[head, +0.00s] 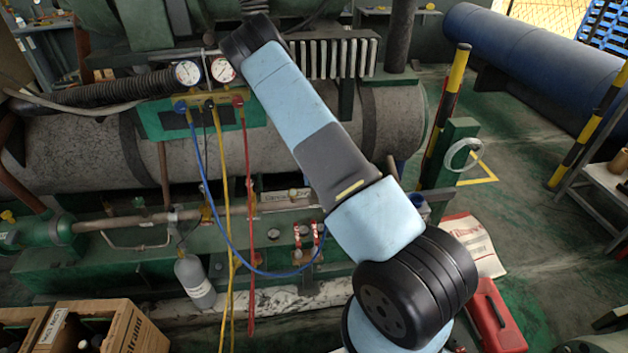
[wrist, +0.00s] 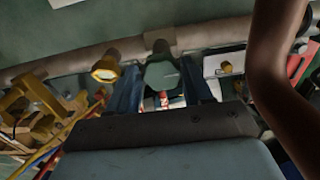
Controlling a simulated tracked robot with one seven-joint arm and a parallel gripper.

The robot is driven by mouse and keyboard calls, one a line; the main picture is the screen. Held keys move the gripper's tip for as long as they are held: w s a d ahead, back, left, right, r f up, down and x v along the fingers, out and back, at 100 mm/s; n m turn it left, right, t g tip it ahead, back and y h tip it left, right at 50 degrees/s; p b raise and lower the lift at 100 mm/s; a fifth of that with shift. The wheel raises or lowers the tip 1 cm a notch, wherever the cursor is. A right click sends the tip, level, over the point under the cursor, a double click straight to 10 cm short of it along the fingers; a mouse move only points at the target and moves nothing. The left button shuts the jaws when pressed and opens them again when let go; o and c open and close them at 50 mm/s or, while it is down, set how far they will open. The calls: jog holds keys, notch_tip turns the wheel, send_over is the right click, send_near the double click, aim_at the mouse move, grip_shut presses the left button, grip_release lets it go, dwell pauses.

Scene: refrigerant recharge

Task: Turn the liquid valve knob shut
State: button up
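In the wrist view, the two dark blue fingers of my gripper (wrist: 164,84) stand apart. A grey-green valve-like body (wrist: 160,74) and a small red-and-white piece (wrist: 163,98) show between them. I cannot tell whether the fingers touch either. A yellow knob (wrist: 105,69) is left of the fingers. In the head view, the gauge manifold (head: 205,115) has a blue knob (head: 180,107) at left and a red knob (head: 238,101) at right. No label shows which knob is the liquid valve. My arm crosses the middle, and my gripper is not visible there.
A brown pipe (wrist: 276,70) passes close on the right in the wrist view. Blue, yellow and red hoses (head: 249,210) hang below the manifold. A grey bottle (head: 194,278) and wooden crates (head: 135,330) stand at lower left. A red case (head: 495,318) lies at lower right.

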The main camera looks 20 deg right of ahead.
jog(key=o, duration=0.4)
jog(key=shift+s, duration=0.1)
jog(key=shift+c, duration=0.2)
jog(key=shift+r, duration=0.1)
notch_tip(320, 180, up, 13)
jog(key=shift+r, duration=0.2)
jog(key=shift+r, duration=0.1)
dwell(0.3)
